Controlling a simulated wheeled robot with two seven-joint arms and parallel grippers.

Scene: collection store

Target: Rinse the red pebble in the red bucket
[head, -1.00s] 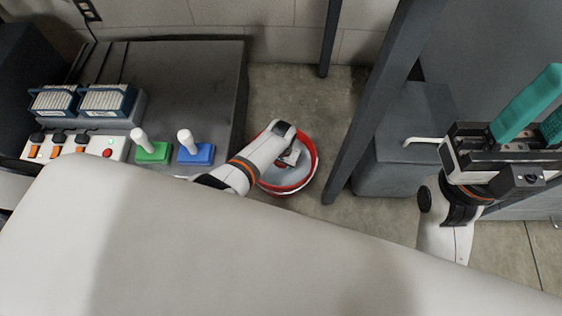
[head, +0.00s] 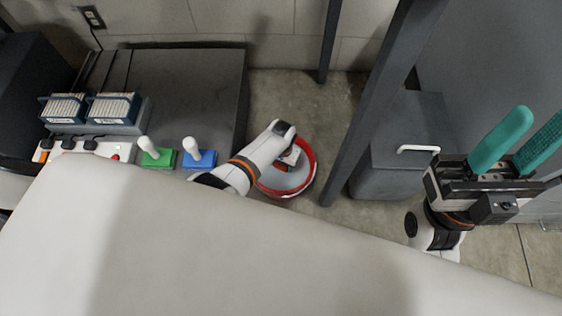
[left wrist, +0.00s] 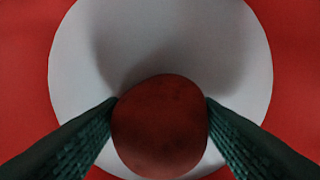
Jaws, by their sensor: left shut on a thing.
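The red bucket (head: 312,170) stands on the floor in the middle of the head view, with a pale round area inside its red rim. My left gripper (head: 290,156) reaches down into the bucket's opening; its own wrist mostly hides the fingers there. In the left wrist view, the red pebble (left wrist: 160,135) sits between the two dark ribbed fingers, which are shut on it. Behind it are the pale disc and the red bucket wall (left wrist: 25,60). I cannot tell whether the pebble touches water. My right gripper (head: 528,128) is open and empty, its teal fingers apart.
A dark bench (head: 190,85) at left bears a green-based handle (head: 158,158), a blue-based handle (head: 199,158) and blue-framed racks (head: 112,107). A dark post (head: 375,100) and a grey cabinet (head: 390,175) stand right of the bucket. Some floor behind the bucket is clear.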

